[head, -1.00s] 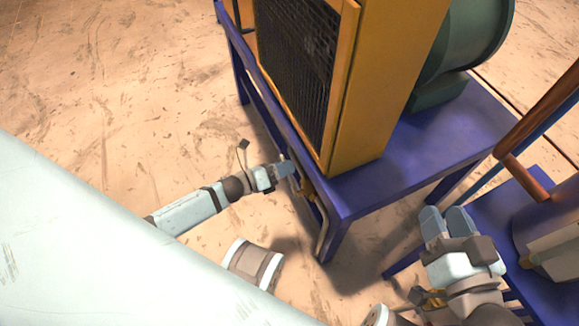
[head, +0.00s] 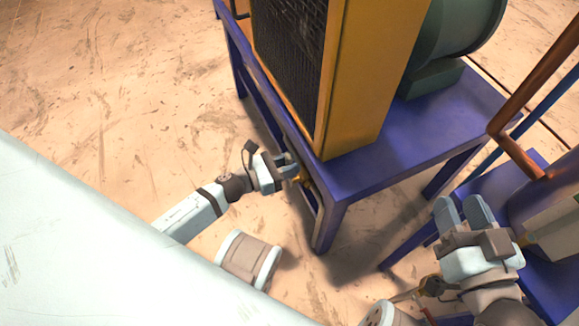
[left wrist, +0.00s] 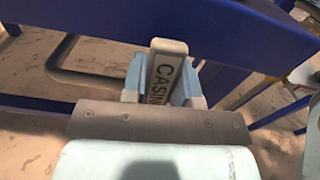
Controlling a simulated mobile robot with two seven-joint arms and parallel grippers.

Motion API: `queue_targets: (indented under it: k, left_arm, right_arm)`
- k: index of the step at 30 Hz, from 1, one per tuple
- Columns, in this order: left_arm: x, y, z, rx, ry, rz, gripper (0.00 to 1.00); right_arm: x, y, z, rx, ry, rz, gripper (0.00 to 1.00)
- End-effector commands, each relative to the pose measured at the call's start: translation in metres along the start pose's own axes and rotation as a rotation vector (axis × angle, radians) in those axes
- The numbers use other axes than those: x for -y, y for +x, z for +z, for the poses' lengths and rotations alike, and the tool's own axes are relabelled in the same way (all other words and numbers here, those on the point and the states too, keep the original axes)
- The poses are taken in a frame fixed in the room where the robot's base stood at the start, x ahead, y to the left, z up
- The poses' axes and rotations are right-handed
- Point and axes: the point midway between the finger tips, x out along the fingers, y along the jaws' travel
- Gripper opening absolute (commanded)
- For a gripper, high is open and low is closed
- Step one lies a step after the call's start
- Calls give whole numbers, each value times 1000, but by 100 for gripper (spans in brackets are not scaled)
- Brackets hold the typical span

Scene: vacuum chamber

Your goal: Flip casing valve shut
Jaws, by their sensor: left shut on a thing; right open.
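In the left wrist view the casing valve's handle (left wrist: 166,76) is a flat grey lever with the dark letters "CASIN" showing. It stands between the two light-blue fingers of my left gripper (left wrist: 163,92), which is shut on it. In the head view my left gripper (head: 286,168) is beside the blue frame under the yellow unit, next to a small brass-coloured fitting (head: 304,180). The valve body is mostly hidden there. My right gripper (head: 463,211) is open and empty at the right, near the second blue stand.
A yellow housing with a dark grille (head: 372,80) and a green rounded unit (head: 460,45) stand on the blue table (head: 430,140). A copper pipe (head: 530,90) rises at the right. Bare floor (head: 110,90) is open at the left.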

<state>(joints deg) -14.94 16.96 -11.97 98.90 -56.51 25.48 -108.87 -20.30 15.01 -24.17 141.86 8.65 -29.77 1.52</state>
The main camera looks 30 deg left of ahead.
Motion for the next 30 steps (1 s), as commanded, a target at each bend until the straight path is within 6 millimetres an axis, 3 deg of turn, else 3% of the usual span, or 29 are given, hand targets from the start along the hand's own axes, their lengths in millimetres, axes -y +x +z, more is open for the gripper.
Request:
queue_targets:
  k: [21,22,25,30]
  left_arm:
    - [-2,-1,-2,-4,81,-3,0]
    - [-2,-1,-2,-4,81,-3,30]
    - [-2,-1,-2,-4,80,-3,53]
    - [-2,-1,-1,-2,79,-2,53]
  right_arm:
    - [-4,3,0,-19,-49,-1,43]
    - [-4,3,0,-19,-48,-1,43]
    - [-4,3,0,-20,-45,0,43]
    - [-3,4,-1,-23,-39,2,43]
